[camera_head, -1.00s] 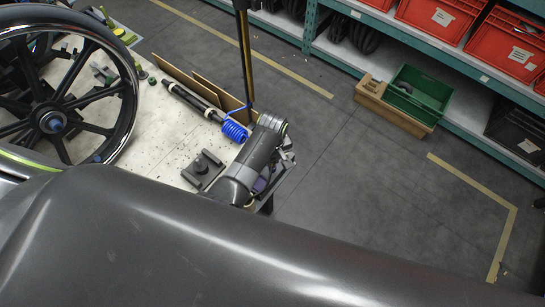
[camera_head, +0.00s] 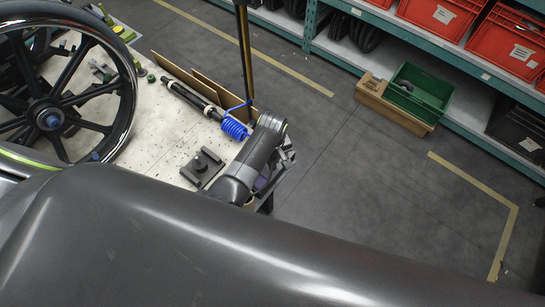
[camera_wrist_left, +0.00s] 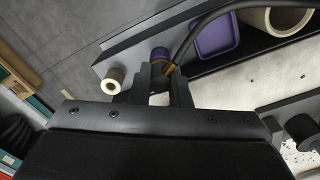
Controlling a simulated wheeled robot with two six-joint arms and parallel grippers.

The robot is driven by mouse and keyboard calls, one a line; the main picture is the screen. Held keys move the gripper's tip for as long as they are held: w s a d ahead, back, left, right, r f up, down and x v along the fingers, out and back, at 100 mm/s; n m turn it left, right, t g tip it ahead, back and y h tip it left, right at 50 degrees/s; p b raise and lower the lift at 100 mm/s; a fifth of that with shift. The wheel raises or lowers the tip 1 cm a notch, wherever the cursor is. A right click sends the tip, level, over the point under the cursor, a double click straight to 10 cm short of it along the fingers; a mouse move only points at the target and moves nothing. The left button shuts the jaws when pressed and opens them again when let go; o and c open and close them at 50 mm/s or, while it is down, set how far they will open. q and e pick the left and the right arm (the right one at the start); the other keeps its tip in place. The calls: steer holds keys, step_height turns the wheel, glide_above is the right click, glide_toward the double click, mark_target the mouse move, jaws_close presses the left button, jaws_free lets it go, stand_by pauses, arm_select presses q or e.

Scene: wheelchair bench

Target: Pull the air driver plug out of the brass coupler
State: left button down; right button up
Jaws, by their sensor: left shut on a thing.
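My left arm reaches over the bench's right end in the head view, and its gripper is mostly hidden there. In the left wrist view my left gripper (camera_wrist_left: 162,86) has its two dark fingers close together, shut on a small piece at the end of a black hose (camera_wrist_left: 198,22). This piece appears to be the air driver plug. I cannot tell whether plug and coupler are joined. My right gripper is not in view.
The bench top (camera_head: 165,142) carries a large wheel (camera_head: 48,115), a dark cylinder (camera_head: 190,98), a blue coil (camera_head: 235,130) and a dark block (camera_head: 202,167). A cream ring (camera_wrist_left: 113,80) and a purple tray (camera_wrist_left: 212,35) sit close to my left gripper.

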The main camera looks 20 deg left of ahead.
arm_select(q)
steer(key=shift+f, duration=0.15)
steer(key=c, duration=1.3)
jaws_free()
steer(key=shift+c, duration=0.3)
step_height(320, 180, up, 3)
steer(key=p, duration=0.3)
steer(key=shift+r, duration=2.5)
